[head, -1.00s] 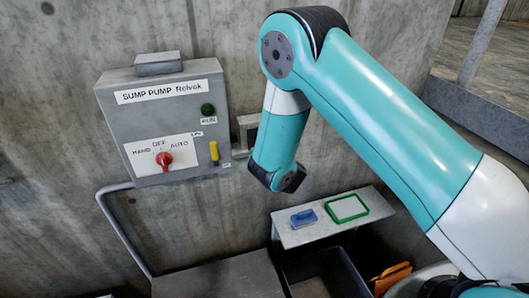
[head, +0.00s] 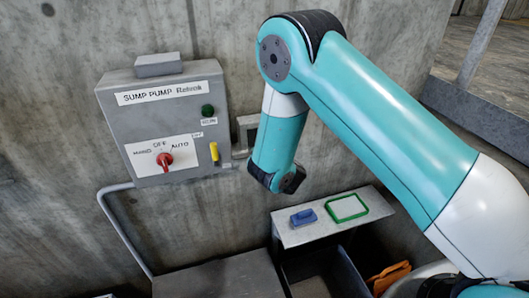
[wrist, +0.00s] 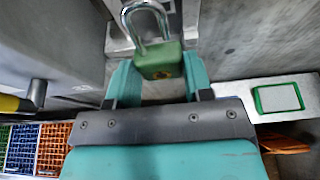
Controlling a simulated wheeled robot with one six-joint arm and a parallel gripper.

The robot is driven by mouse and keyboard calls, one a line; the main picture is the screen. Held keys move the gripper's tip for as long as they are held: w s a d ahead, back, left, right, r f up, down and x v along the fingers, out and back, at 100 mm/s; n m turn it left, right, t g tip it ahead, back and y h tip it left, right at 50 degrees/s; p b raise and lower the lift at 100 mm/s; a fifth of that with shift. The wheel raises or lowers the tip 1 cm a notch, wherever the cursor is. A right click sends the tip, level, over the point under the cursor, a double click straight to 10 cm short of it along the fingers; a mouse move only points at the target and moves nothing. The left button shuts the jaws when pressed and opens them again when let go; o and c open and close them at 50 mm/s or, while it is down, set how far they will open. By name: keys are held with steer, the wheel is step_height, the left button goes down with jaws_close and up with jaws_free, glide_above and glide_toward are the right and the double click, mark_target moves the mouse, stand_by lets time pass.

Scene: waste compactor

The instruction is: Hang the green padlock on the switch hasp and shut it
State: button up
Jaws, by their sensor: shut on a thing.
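The green padlock (wrist: 160,60) is held between my gripper's teal fingers in the wrist view, body toward me and metal shackle (wrist: 147,18) pointing up and away. The shackle stands raised; I cannot tell for certain whether its free leg is out of the body. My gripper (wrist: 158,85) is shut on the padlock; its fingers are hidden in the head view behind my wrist. A grey metal bracket (head: 246,128) stands at the right side of the switch box (head: 120,130), possibly the hasp. Grey metal lies just beyond the padlock in the wrist view; contact with the shackle is unclear.
The switch box has a red knob (head: 165,160) and a yellow lever (head: 214,152). The concrete wall is close behind.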

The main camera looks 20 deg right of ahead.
steer(key=shift+w+p, duration=2.1)
steer(key=shift+p, duration=0.05)
stand_by(0.4)
steer(key=shift+s+f, duration=0.1)
steer(key=shift+f, duration=0.15)
stand_by(0.4)
steer(key=o, duration=0.9)
steer(key=shift+f, duration=0.1)
steer(key=shift+d, duration=0.25)
steer(key=shift+a, duration=0.1)
steer(key=shift+a, duration=0.15)
steer(key=shift+c, duration=0.3)
